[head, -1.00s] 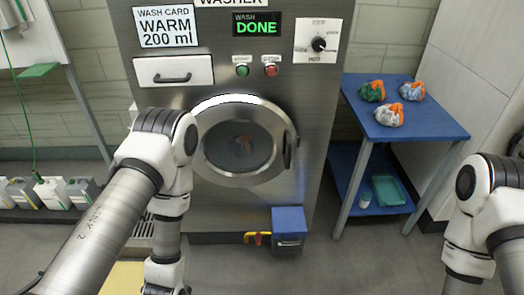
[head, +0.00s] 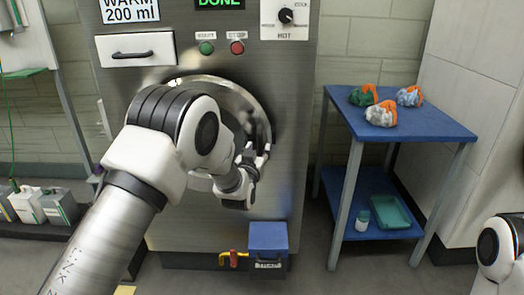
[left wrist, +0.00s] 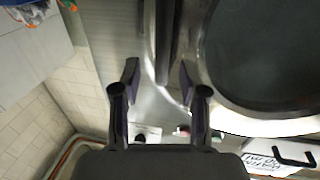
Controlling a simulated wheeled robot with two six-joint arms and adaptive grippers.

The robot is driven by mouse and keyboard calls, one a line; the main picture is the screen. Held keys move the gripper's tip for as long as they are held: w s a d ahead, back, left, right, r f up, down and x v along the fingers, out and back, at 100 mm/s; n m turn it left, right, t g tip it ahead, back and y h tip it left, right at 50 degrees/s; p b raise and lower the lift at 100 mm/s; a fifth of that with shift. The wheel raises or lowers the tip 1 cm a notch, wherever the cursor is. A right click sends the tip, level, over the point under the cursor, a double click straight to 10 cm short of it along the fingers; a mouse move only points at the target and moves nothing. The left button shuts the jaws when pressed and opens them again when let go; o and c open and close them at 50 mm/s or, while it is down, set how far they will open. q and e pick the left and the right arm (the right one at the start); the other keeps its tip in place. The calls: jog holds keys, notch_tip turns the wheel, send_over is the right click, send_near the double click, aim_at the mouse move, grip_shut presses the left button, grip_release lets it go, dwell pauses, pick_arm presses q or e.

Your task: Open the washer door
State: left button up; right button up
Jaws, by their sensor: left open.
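The washer (head: 300,120) is a steel front with a round, chrome-rimmed door (head: 255,103), which looks shut. My left arm covers much of the door in the head view. My left gripper (head: 259,152) is open at the door's right edge. In the left wrist view its two fingers (left wrist: 158,74) are spread, with the dark bar handle (left wrist: 167,35) just beyond the tips, lying between their lines. I see no clear contact. The dark door glass (left wrist: 265,50) fills the right of that view. My right gripper is out of view.
A blue table (head: 420,124) with several orange-trimmed cloth bundles stands at the right; its lower shelf (head: 340,190) holds a teal tray (head: 390,212) and a bottle (head: 362,214). A blue trap box (head: 268,240) juts out low on the washer. White jugs (head: 55,207) stand at the left.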

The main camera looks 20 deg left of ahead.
aim_at(259, 145)
pick_arm(q)
jog(key=w, duration=0.4)
jog(key=shift+w+a+f, duration=0.15)
jog(key=shift+a, duration=0.15)
grip_shut()
